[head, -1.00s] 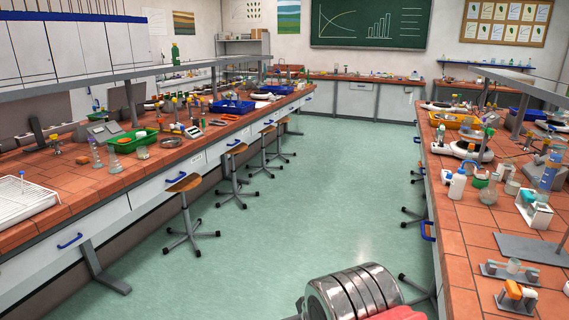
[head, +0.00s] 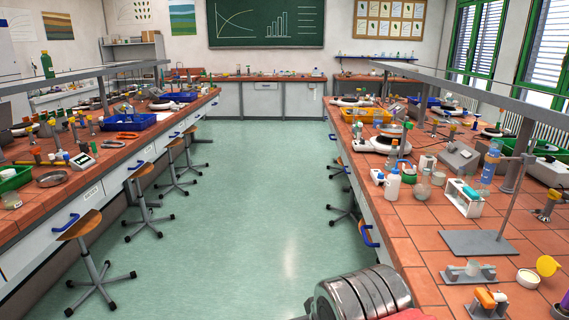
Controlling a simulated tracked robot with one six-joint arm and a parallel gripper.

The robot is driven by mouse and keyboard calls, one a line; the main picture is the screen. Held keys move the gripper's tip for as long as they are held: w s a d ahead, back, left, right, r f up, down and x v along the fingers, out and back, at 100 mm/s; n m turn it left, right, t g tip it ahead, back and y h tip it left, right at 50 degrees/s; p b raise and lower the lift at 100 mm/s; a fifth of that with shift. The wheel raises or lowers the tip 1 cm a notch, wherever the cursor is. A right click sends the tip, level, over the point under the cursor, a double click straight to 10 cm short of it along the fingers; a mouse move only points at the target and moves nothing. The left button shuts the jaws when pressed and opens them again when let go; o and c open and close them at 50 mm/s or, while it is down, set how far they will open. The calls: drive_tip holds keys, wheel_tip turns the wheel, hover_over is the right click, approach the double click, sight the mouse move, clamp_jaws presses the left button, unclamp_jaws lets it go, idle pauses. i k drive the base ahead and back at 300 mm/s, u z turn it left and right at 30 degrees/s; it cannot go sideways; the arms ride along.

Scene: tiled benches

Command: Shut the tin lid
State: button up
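A small round white container (head: 528,278) stands on the right bench, near the right edge of the head view. A yellow round lid-like disc (head: 547,265) stands tilted up at its back right side. This may be the tin with its lid open; it is too small to be sure, and any hinge is not clear. My gripper is not in view. Only a shiny ribbed metal part and a red part, likely of my own arm, show at the bottom edge, left of the right bench.
Stools (head: 92,260) line the left bench. The green aisle floor (head: 240,230) between is clear.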

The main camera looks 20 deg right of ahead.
sight(546, 266)
drive_tip(key=z, duration=0.4)
drive_tip(key=i, duration=0.55)
drive_tip(key=z, duration=0.7)
drive_tip(key=i, duration=0.7)
drive_tip(key=z, duration=0.35)
